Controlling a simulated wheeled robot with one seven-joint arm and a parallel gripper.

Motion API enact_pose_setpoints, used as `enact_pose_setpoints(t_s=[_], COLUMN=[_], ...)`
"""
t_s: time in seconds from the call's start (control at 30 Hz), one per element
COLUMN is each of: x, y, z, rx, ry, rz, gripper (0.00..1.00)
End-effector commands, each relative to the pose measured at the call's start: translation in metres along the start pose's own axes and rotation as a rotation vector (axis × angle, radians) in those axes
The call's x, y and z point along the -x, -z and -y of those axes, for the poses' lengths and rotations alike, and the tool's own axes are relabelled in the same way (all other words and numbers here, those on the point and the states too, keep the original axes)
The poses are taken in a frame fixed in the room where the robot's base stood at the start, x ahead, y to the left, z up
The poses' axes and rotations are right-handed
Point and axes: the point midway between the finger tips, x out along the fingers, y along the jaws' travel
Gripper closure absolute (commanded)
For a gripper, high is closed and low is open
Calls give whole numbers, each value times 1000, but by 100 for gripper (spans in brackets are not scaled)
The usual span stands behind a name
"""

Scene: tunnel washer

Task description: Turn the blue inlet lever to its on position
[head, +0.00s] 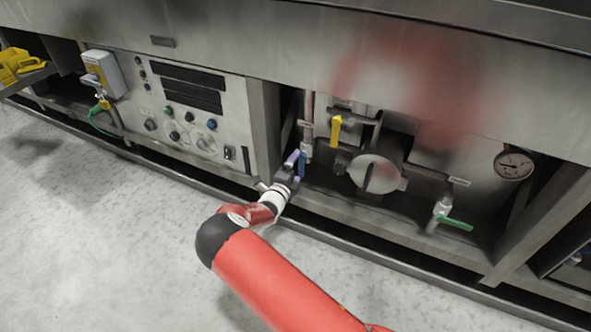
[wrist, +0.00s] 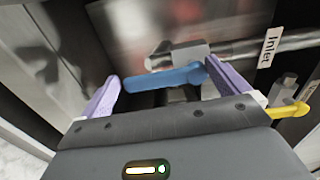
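The blue inlet lever (head: 302,163) hangs at a valve on the vertical inlet pipe in the head view, partly hidden by my gripper. In the wrist view the blue lever (wrist: 165,78) lies crosswise between the fingertips, roughly along the pipe (wrist: 235,47). A white label reading "Inlet" (wrist: 269,47) is beside it. My gripper (head: 295,168) is at the lever, its purple fingers apart. In the wrist view my gripper (wrist: 163,76) is open, with one finger near each end of the lever. I cannot tell whether either finger touches it.
A yellow lever (head: 336,130) is up and right of the blue one. A round cover (head: 374,173), a green lever (head: 456,223) and a gauge (head: 514,164) are farther right. A steel post (head: 264,130) and control panel (head: 185,110) stand left. Open floor (head: 130,230) lies in front.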

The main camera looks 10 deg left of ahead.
Motion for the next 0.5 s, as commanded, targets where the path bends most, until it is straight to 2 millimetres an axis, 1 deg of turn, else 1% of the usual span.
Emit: enact_pose_setpoints(t_s=[0.07,0.17,0.3,0.4,0.5], x=[4,17,42,58,70], y=[-1,-1,-2,-1,-1], z=[0,0,0,0,0], rx=[-1,-1,0,2,1], ry=[0,-2,-1,-1,0], rz=[1,2,2,3,2], gripper=[0,0,0,0,0])
